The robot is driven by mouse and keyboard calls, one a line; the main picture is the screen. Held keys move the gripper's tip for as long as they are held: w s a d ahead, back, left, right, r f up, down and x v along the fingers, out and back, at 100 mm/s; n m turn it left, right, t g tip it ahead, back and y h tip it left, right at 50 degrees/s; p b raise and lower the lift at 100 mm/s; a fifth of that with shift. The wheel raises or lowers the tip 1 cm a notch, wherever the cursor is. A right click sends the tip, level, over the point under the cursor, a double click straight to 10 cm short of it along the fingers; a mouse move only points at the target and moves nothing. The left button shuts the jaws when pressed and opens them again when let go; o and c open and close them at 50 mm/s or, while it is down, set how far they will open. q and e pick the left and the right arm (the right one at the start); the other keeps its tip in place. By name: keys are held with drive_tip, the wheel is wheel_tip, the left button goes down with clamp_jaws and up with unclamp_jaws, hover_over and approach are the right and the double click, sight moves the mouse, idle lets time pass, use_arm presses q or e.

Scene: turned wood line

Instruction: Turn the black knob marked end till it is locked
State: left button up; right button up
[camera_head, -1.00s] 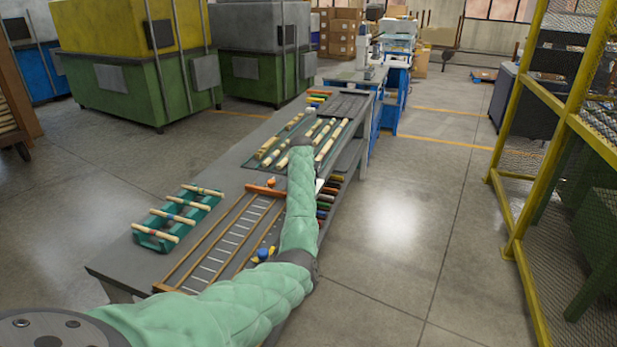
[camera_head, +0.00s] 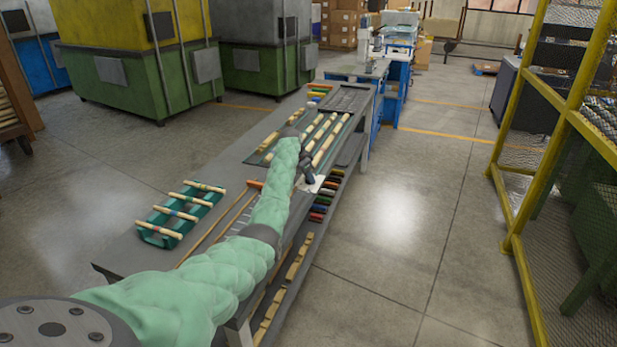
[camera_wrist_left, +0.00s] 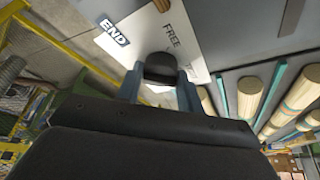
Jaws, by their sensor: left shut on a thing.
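A black round knob (camera_wrist_left: 160,68) stands on a white plate (camera_wrist_left: 207,62) in the left wrist view. The plate carries a dark blue END label (camera_wrist_left: 114,33) and the printed word FREE (camera_wrist_left: 173,37). My left gripper (camera_wrist_left: 160,88) is shut on the knob, with a finger on each side of it. No pointer mark on the knob is visible, so its setting cannot be told. In the head view my left gripper (camera_head: 308,176) is at the right edge of the bench, over the white plate (camera_head: 314,186). My right gripper is not in view.
Pale turned wood pieces lie in a dark rack (camera_head: 330,140) beyond the gripper. A green holder (camera_head: 160,234) with several wood pieces stands at the left on the grey bench (camera_head: 213,225). A yellow mesh cage (camera_head: 520,150) stands at the right, with open floor between.

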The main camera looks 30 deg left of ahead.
use_arm(q)
drive_tip(key=shift+a+r+m, duration=0.1)
drive_tip(key=shift+m, duration=0.2)
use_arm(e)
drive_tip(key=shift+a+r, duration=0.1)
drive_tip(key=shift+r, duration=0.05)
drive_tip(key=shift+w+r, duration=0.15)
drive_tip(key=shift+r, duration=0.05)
use_arm(q)
drive_tip(key=o, duration=0.9)
drive_tip(key=shift+c, duration=0.2)
drive_tip(key=shift+o, duration=0.7)
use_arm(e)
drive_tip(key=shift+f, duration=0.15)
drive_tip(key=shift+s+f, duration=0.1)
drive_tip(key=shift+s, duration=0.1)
